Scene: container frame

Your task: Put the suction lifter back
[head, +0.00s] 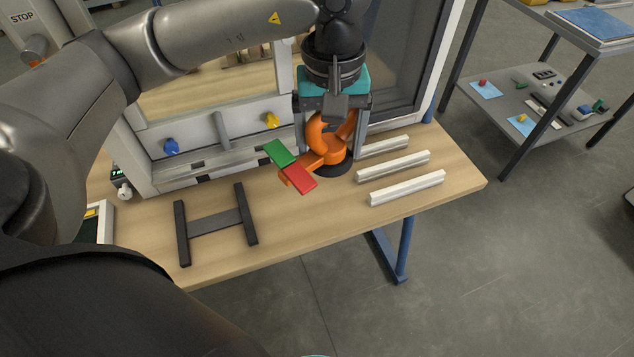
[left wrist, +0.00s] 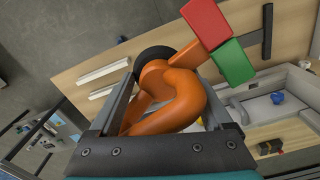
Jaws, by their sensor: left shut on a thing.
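The suction lifter (head: 328,140) has an orange curved handle, a black round cup and an arm with a green block and a red block at its end. My left gripper (head: 335,125) is shut on its orange handle, pointing down over the right part of the wooden table (head: 300,235). The black cup is low over the tabletop; I cannot tell whether it touches. In the left wrist view the orange handle (left wrist: 165,95) lies between the two fingers, with the red and green blocks beyond.
A black H-shaped stand (head: 215,222) lies on the table to the left. Three white rails (head: 405,187) lie to the right of the lifter. The large frame (head: 205,135) with blue and yellow knobs stands behind. A shelf (head: 530,90) with small parts is at the right.

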